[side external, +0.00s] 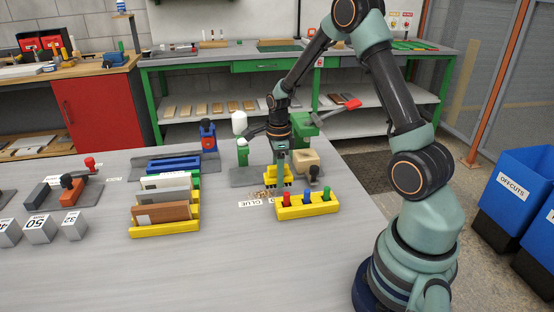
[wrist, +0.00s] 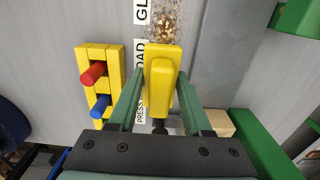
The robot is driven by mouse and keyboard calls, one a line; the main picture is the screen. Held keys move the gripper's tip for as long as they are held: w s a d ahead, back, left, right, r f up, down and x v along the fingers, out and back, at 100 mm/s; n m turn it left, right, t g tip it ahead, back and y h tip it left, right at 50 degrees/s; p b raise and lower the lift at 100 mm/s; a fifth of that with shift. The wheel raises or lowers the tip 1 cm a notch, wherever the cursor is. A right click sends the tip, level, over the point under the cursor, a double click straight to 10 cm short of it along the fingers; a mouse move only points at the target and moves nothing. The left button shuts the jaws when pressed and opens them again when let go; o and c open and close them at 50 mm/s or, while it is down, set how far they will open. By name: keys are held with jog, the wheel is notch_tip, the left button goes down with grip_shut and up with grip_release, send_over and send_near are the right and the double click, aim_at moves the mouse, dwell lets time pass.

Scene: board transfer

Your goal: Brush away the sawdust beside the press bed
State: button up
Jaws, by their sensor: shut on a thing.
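My gripper (side external: 279,160) is shut on a yellow brush (side external: 278,179). The brush hangs bristles down, low over the table at the edge of the grey press bed (side external: 246,178). In the wrist view the yellow brush (wrist: 160,85) sits between my two green fingers. The sawdust (wrist: 166,22) is a patch of tan bits just beyond the brush's far end, on the table beside the press bed (wrist: 222,50). In the side view the sawdust (side external: 260,194) shows just left of the brush. I cannot tell whether the bristles touch the table.
A yellow block (side external: 306,207) with red, blue and green pegs stands close in front of the brush. The green press (side external: 304,124) with a red handle (side external: 352,104) stands behind. A yellow rack of boards (side external: 165,228) is at left.

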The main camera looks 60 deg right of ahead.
aim_at(248, 196)
notch_tip(248, 196, down, 3)
jog(key=shift+r, duration=0.1)
jog(key=shift+w+a+f, duration=0.15)
jog(key=shift+w+f, duration=0.05)
jog(key=shift+w+a+f, duration=0.15)
jog(key=shift+w+a, duration=0.4)
jog(key=shift+a, duration=0.05)
grip_shut()
jog(key=shift+w+a, duration=2.4)
jog(key=shift+s+d, duration=3.1)
jog(key=shift+r, duration=4.15)
